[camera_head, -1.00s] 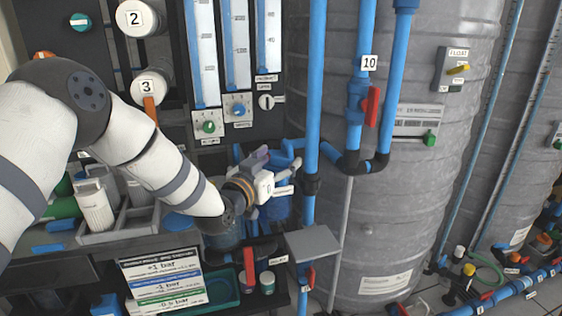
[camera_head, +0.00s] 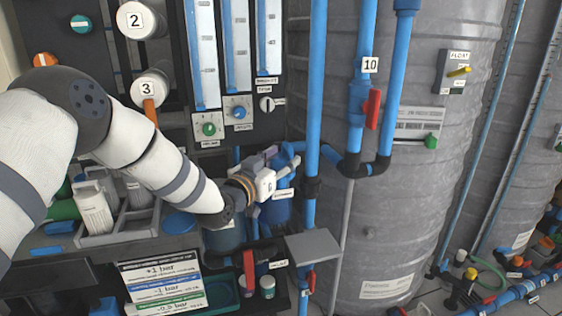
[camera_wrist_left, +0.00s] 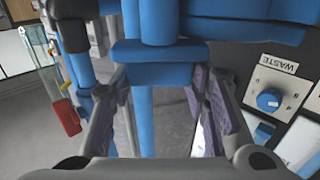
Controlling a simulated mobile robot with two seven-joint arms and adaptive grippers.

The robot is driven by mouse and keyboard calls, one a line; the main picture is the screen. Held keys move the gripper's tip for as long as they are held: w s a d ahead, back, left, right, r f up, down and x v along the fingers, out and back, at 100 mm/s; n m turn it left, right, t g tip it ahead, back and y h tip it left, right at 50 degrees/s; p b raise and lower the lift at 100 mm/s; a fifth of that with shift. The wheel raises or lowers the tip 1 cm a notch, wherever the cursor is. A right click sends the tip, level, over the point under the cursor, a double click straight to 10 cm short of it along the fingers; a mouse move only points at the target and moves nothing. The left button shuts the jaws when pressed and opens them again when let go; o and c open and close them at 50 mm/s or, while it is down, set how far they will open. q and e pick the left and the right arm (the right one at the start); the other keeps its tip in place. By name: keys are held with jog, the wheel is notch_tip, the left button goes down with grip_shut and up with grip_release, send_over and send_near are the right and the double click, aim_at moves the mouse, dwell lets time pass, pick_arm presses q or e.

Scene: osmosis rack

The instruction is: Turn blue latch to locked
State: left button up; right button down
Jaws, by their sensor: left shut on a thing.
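My left gripper (camera_head: 281,164) reaches in from the left to blue fittings beside the tall blue pipe. In the left wrist view its purple-padded fingers stand on either side of a blue piece (camera_wrist_left: 160,74), which appears to be the blue latch. The gripper is shut on this piece. Other blue parts (camera_wrist_left: 250,28) lie just beyond it and cover part of the view. In the head view the latch is mostly hidden by the fingers, and its exact turn cannot be read. My right gripper is not in view.
A vertical blue pipe (camera_head: 315,90) runs close to the right of the gripper. A red-handled valve (camera_head: 373,108) and a grey tank (camera_head: 440,190) stand further right. A panel with a blue knob (camera_head: 240,112) is above. A small grey shelf (camera_head: 312,246) juts out below.

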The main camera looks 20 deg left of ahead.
aim_at(281, 160)
pick_arm(q)
jog(key=m+h, duration=0.1)
jog(key=m+g+h+b, duration=0.1)
jog(key=h, duration=0.1)
jog(key=shift+a+f, duration=0.1)
jog(key=shift+f, duration=0.2)
jog(key=m+g+h+b, duration=0.2)
jog(key=m+h, duration=0.1)
jog(key=h, duration=0.1)
jog(key=shift+f+g, duration=0.1)
jog(key=shift+g, duration=0.2)
jog(key=shift+m+g+h+b, duration=1.05)
jog(key=shift+m+g+h, duration=0.05)
jog(key=shift+h, duration=0.1)
jog(key=shift+r+m+g+h+b, duration=0.3)
jog(key=shift+m+g+h+b, duration=0.3)
jog(key=shift+g+b, duration=0.2)
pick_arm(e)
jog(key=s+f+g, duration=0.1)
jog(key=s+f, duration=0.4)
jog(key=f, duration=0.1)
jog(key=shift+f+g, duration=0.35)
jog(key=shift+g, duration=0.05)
pick_arm(q)
jog(key=shift+r, duration=0.1)
jog(key=o, duration=1.2)
notch_tip(281, 160, up, 10)
